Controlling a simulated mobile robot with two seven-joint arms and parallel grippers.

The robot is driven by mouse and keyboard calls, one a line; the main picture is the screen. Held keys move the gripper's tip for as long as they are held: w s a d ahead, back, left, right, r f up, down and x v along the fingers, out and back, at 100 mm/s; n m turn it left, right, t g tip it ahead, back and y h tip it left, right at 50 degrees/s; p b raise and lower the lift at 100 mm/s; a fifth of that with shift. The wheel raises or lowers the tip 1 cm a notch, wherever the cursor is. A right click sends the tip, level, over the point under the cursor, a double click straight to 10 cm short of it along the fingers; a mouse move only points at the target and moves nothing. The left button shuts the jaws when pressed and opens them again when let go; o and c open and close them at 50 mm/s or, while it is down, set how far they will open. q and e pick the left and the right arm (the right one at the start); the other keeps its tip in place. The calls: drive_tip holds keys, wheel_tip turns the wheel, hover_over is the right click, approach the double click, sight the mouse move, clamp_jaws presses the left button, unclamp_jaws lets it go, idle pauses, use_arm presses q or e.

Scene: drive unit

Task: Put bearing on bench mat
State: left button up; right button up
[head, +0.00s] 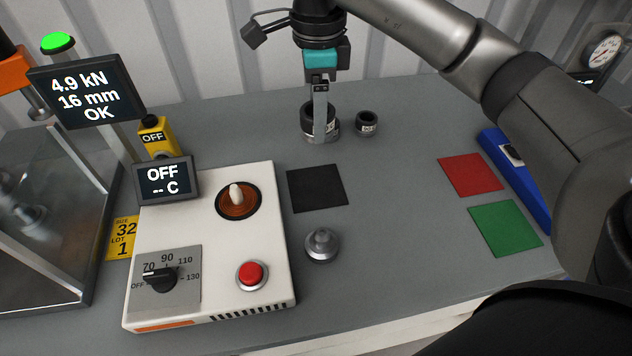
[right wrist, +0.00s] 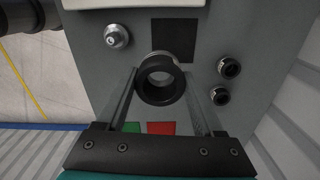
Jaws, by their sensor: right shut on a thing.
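My right gripper (head: 321,128) is shut on a bearing (head: 307,122), a dark ring with a silvery band. In the right wrist view the bearing (right wrist: 160,90) sits between the two fingers, its bore facing the camera. It appears held above the bench, behind the mat in the head view. The bench mat is probably the flat black square (head: 317,188), empty in the middle of the bench; it also shows in the right wrist view (right wrist: 177,38). My left gripper is not in view.
Smaller dark rings (head: 367,123) (right wrist: 220,97) stand at the back. A metal knob-like part (head: 322,245) stands in front of the black square. A white heater box (head: 215,285) is left. Red (head: 470,174) and green (head: 504,229) squares and a blue tray (head: 520,185) lie right.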

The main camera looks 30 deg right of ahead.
drive_tip(key=f+m, duration=0.1)
drive_tip(key=f, duration=0.4)
drive_tip(key=f+m, duration=0.1)
drive_tip(key=f, duration=0.4)
drive_tip(key=f+m+b, duration=0.1)
drive_tip(key=f, duration=0.4)
drive_tip(key=shift+w+d, duration=0.4)
drive_tip(key=shift+f, duration=2.1)
drive_tip(key=shift+f+b, duration=0.1)
drive_tip(key=shift+b, duration=0.25)
drive_tip(key=o, duration=1.3)
drive_tip(key=shift+c, duration=0.2)
wheel_tip(320, 180, up, 12)
drive_tip(key=p, duration=0.1)
